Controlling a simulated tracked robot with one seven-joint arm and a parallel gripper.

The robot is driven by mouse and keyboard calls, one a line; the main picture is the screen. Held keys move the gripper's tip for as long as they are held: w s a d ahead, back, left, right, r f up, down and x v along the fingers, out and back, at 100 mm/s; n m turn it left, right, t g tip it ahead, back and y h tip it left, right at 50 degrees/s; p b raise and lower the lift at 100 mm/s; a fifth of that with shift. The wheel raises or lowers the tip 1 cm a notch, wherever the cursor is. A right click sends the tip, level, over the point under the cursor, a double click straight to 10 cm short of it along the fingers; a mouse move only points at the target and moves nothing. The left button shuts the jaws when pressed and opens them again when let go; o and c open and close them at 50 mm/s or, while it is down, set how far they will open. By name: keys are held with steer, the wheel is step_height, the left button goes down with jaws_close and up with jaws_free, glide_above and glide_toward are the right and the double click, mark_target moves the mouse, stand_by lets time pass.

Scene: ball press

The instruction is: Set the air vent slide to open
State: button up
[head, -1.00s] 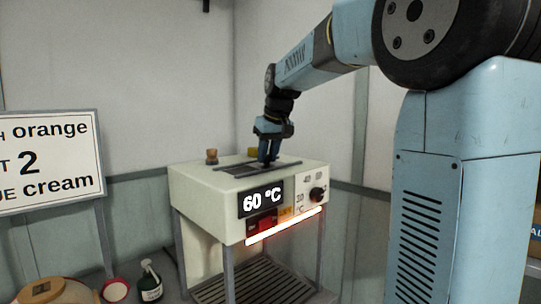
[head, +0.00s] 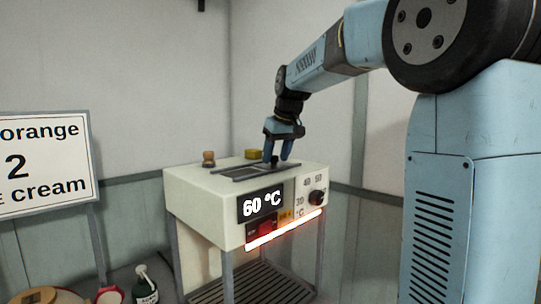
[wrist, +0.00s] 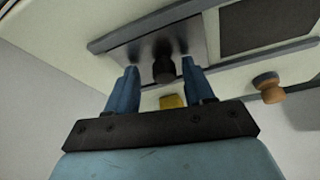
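The air vent slide is a grey plate (wrist: 140,52) with a dark round knob (wrist: 163,70), set between two rails on top of the press (head: 200,195). In the wrist view the plate lies left of a dark rectangular opening (wrist: 265,28), much of which is uncovered. In the head view the knob (head: 274,161) sits toward the right end of the rails. My gripper (head: 281,159) is open just above the slide. In the wrist view its fingers (wrist: 159,67) are spread on either side of the knob, with gaps to both sides.
An orange-brown peg (head: 208,158) and a yellow piece (head: 253,154) stand on the press top beyond the rails. The front has a 60 °C display (head: 261,203), a dark dial (head: 317,198) and a glowing strip (head: 284,230). A sign (head: 45,165) stands at left.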

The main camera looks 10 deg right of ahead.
steer(key=v, duration=1.3)
steer(key=shift+r, duration=0.3)
steer(key=shift+s+d, duration=0.1)
steer(key=s+d+f+m+t+h, duration=0.1)
steer(key=s+d+f+m, duration=0.1)
steer(key=s+f, duration=2.3)
steer(key=shift+s+m, duration=0.85)
steer(key=shift+m, duration=0.05)
steer(key=shift+d, duration=0.1)
